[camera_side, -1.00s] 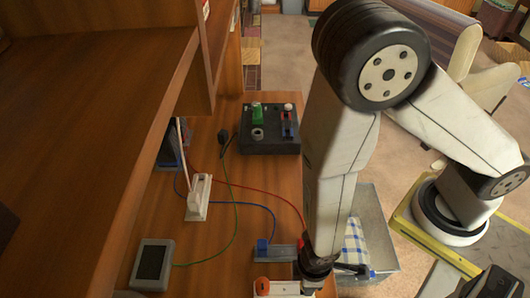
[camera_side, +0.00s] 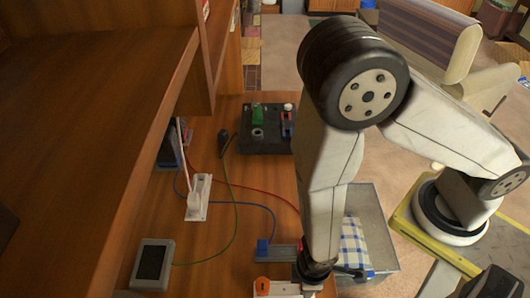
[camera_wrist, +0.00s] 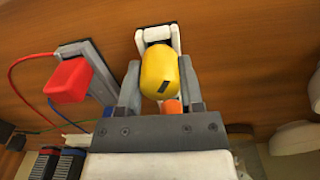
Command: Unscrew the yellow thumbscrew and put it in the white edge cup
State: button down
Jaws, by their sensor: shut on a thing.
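The yellow thumbscrew (camera_wrist: 159,70) sits between the two fingers of my gripper (camera_wrist: 159,84) in the wrist view. The fingers are shut on it from both sides. It stands in front of a white bracket (camera_wrist: 157,36), and I cannot tell whether its thread is still in it. In the side view my gripper (camera_side: 312,272) is low at the table's front edge, and the arm hides the thumbscrew. I cannot pick out the white edge cup for sure; a pale rounded shape (camera_wrist: 293,138) shows at the right of the wrist view.
A grey fixture (camera_wrist: 98,74) with a red block (camera_wrist: 68,80) stands left of the bracket. A black box (camera_side: 266,139) with a green part, a white switch (camera_side: 198,198), a small screen (camera_side: 153,264) and loose wires lie on the table. A grey bin (camera_side: 375,228) stands right of the table.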

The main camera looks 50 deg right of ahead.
jog(key=shift+f, duration=0.25)
jog(key=shift+c, duration=0.7)
grip_release()
jog(key=shift+r, duration=0.2)
jog(key=shift+r, duration=3.7)
